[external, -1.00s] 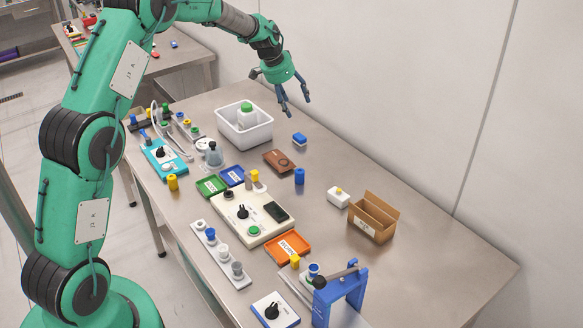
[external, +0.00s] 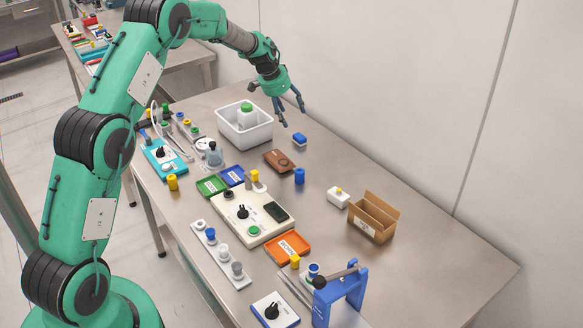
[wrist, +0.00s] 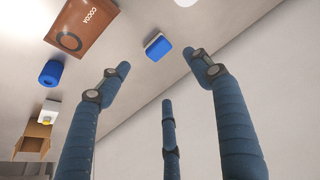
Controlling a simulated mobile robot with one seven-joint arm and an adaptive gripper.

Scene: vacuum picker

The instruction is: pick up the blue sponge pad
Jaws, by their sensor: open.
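The blue sponge pad (external: 299,139) is a small blue block with a paler underside. It lies on the steel table by the wall side, right of the white bin. In the wrist view the pad (wrist: 158,47) shows between the fingers, beyond their tips. My gripper (external: 293,113) is open and empty, with its fingers pointing down above the table, just behind and left of the pad. In the wrist view my gripper (wrist: 160,80) shows three spread blue fingers, none touching the pad.
The white bin (external: 262,137) with a green-capped bottle stands left of the pad. A brown cocoa packet (external: 275,158) and a blue cylinder (external: 299,176) lie in front of it. The wall (external: 400,90) rises behind. The table right of the pad is clear.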

